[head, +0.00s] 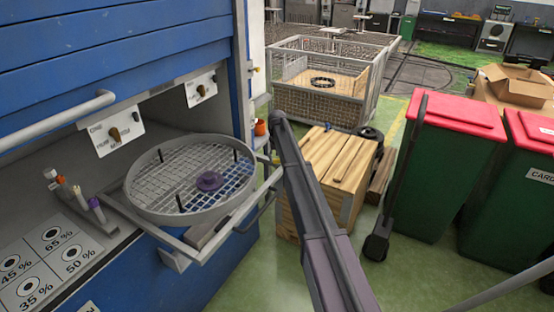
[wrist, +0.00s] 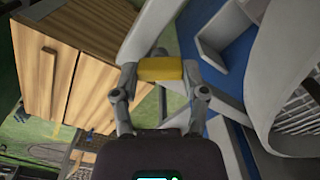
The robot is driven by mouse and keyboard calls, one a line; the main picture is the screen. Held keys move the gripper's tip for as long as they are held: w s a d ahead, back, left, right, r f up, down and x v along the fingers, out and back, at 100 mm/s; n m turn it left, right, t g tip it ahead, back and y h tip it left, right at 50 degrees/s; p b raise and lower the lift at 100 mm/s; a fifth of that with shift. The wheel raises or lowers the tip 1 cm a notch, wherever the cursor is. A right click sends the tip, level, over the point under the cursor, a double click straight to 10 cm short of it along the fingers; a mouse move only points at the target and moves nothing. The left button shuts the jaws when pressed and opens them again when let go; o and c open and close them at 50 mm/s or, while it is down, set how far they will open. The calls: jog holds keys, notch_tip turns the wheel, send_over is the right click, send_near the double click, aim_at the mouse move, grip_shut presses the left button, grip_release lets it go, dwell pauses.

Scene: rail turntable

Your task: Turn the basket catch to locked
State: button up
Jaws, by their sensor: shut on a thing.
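The round wire basket (head: 140,205) sits on a pale frame (head: 205,252) drawn out of the blue cabinet. It also shows at the right edge of the wrist view (wrist: 262,85). In the wrist view my gripper (wrist: 160,72) is shut on a yellow block, which looks like the handle of the basket catch (wrist: 161,68). One finger is on each side of it, beside the pale frame. Locked or unlocked marks are not visible. In the head view my arm hides the gripper and most of the catch area.
The blue cabinet (head: 120,40) has a bar handle and two knob panels (head: 112,130). A wooden crate (head: 335,165) stands close right of the frame. A wire cage (head: 320,95) is behind it. Green bins with red lids (head: 435,170) stand at right.

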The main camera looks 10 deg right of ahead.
jog(key=m, duration=0.3)
jog(key=shift+s+m, duration=0.1)
jog(key=shift+m, duration=2.1)
jog(key=o, duration=1.2)
jog(key=shift+c, duration=0.2)
jog(key=shift+n, duration=0.3)
